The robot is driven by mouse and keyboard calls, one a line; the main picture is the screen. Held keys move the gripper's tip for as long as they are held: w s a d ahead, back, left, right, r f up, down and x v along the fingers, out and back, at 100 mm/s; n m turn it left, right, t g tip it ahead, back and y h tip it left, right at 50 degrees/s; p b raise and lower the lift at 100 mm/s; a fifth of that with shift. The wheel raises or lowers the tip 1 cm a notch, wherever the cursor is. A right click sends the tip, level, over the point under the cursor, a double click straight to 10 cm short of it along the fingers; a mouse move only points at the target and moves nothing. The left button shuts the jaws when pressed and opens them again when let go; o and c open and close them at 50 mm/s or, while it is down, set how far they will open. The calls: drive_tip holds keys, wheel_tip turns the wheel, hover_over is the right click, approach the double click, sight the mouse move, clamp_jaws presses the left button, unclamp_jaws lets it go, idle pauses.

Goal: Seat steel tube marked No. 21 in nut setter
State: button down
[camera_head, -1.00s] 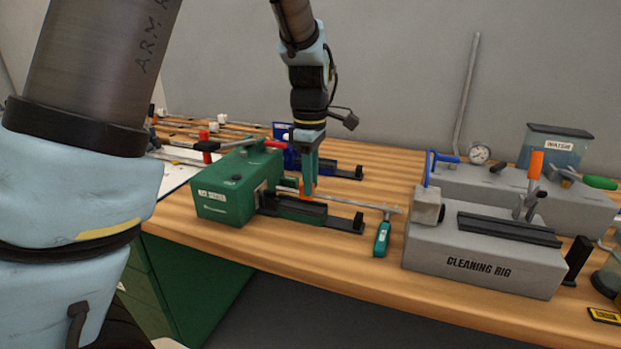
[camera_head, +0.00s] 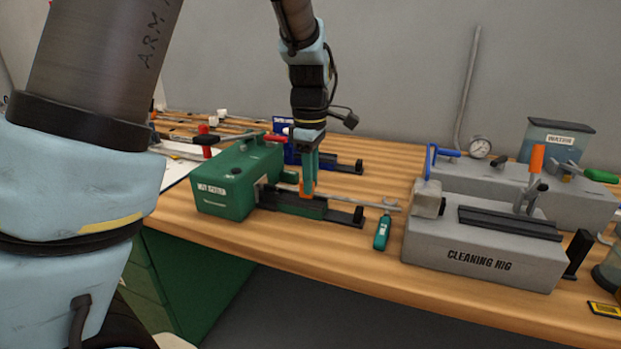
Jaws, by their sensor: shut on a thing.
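The nut setter (camera_head: 224,193) is a green box with a white label and a dark rail (camera_head: 345,215) reaching out to its right. My gripper (camera_head: 307,192) points down over this rail, its orange fingertips shut on a thin grey steel tube (camera_head: 370,204). The tube lies roughly level along the rail. Its left end is at the green box and its right end sticks out past the rail. Whether its left end is inside the box is hidden. The number on the tube cannot be read.
A grey cleaning rig (camera_head: 478,260) stands to the right, near the tube's right end. A blue machine (camera_head: 291,154) stands behind. Several rods and clamps lie at the back left.

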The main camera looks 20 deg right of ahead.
drive_tip(key=shift+f, duration=0.6)
drive_tip(key=shift+w+a, duration=0.15)
idle(0.4)
drive_tip(key=shift+w+a, duration=0.45)
drive_tip(key=shift+a, duration=0.1)
drive_tip(key=shift+w+a, duration=0.25)
drive_tip(key=shift+w+a, duration=0.25)
drive_tip(key=shift+w+a, duration=0.25)
drive_tip(key=c, duration=0.6)
unclamp_jaws()
drive_tip(key=shift+o, duration=0.3)
